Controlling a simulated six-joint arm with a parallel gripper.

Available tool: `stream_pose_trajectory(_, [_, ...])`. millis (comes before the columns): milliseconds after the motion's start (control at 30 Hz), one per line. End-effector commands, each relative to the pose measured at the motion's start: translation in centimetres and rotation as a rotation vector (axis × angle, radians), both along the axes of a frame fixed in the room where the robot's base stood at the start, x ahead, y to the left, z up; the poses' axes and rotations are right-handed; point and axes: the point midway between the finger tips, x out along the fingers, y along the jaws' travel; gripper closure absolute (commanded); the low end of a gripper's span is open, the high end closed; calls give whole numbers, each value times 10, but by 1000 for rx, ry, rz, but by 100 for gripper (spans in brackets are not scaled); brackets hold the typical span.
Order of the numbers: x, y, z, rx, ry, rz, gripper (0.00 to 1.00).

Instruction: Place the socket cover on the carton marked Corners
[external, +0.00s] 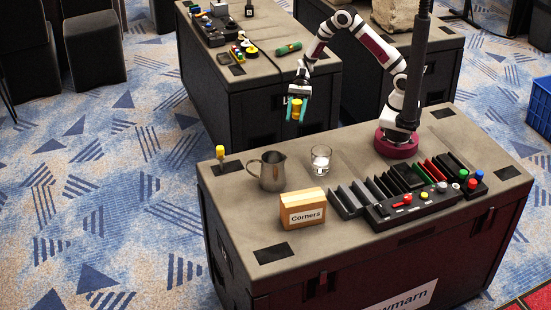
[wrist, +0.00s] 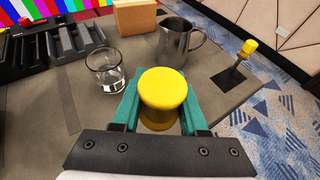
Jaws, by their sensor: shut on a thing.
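The yellow, spool-shaped piece, which I take to be the socket cover (external: 297,110), is held between the teal fingers of my gripper (external: 298,108). In the wrist view the socket cover (wrist: 163,90) sits upright between the fingertips (wrist: 160,105), its round top facing the camera. My gripper is shut on it, in the air beyond the far edge of the case top in the external view. The carton marked Corners (external: 303,209) is a tan box standing near the front of the case top. It also shows in the wrist view (wrist: 135,18), at the top. Its upper face looks bare.
A metal jug (external: 272,172) and a glass (external: 320,160) stand between my gripper and the carton. A yellow-topped post (external: 220,154) stands at the left edge. Dark slotted racks and a control panel (external: 412,205) lie right of the carton. The case's front left is clear.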

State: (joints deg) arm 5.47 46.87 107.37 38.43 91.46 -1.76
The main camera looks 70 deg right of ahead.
Motion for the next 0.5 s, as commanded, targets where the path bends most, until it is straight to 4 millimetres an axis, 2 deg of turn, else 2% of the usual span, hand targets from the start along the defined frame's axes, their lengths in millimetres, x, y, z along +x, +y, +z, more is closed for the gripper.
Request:
stream_pose_trajectory(167, [2, 86, 23, 1, -2, -29, 100])
stream_pose_trajectory(267, [-9, 144, 42, 0, -2, -62, 100])
stream_pose_trajectory(300, [-17, 167, 50, 0, -2, -78, 100])
stream_pose_trajectory(400, [-40, 217, 69, 0, 1, -121, 100])
stream_pose_trajectory(500, [-63, 250, 84, -1, 2, -156, 100])
